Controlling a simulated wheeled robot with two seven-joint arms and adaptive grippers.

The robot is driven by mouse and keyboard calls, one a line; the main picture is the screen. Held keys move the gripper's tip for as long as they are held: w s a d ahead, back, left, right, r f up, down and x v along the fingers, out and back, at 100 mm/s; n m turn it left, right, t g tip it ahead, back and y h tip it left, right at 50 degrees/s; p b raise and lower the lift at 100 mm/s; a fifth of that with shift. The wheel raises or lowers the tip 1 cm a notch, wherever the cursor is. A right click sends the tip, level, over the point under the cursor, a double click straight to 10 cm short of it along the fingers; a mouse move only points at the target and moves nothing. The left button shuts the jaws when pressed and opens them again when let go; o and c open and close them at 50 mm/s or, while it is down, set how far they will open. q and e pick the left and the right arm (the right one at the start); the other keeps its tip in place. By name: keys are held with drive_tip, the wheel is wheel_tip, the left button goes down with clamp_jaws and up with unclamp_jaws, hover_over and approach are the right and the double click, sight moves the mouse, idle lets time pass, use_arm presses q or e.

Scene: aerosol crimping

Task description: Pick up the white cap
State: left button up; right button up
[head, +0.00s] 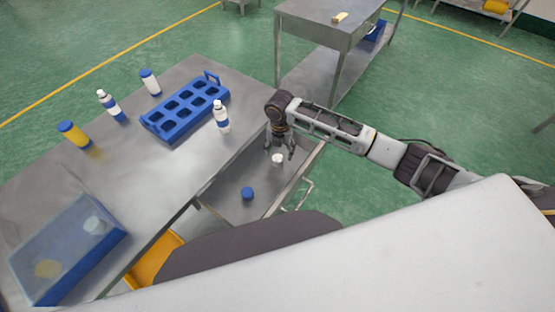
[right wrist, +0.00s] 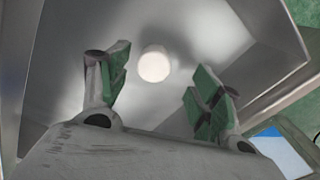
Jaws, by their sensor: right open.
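The white cap (head: 277,159) sits in the open metal drawer (head: 226,204), toward its far right end. In the right wrist view the white cap (right wrist: 154,66) shows as a pale disc on the drawer floor, beyond the fingertips and between them sideways. My right gripper (head: 280,150) points down into the drawer, above and around the cap's position. In the right wrist view its green-padded fingers (right wrist: 160,85) are spread wide, with nothing between them. A blue cap (head: 247,193) lies in the same drawer, nearer to me. My left gripper is not in view.
The drawer walls stand close around my right gripper. On the metal table, a blue rack (head: 186,112) stands among several bottles, one white bottle (head: 221,117) at its right. A blue-edged clear box (head: 68,250) is at the near left. A yellow bin (head: 155,262) sits below.

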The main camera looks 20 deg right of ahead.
sight(278, 158)
drive_tip(key=shift+f, duration=0.1)
drive_tip(key=shift+s+a+f+p, duration=0.15)
drive_tip(key=shift+a+f, duration=0.1)
drive_tip(key=shift+f, duration=0.7)
drive_tip(key=shift+a+f+p, duration=0.15)
drive_tip(key=shift+a+f, duration=0.1)
drive_tip(key=shift+f, duration=1.3)
drive_tip(key=shift+c, duration=0.4)
drive_tip(key=c, duration=0.7)
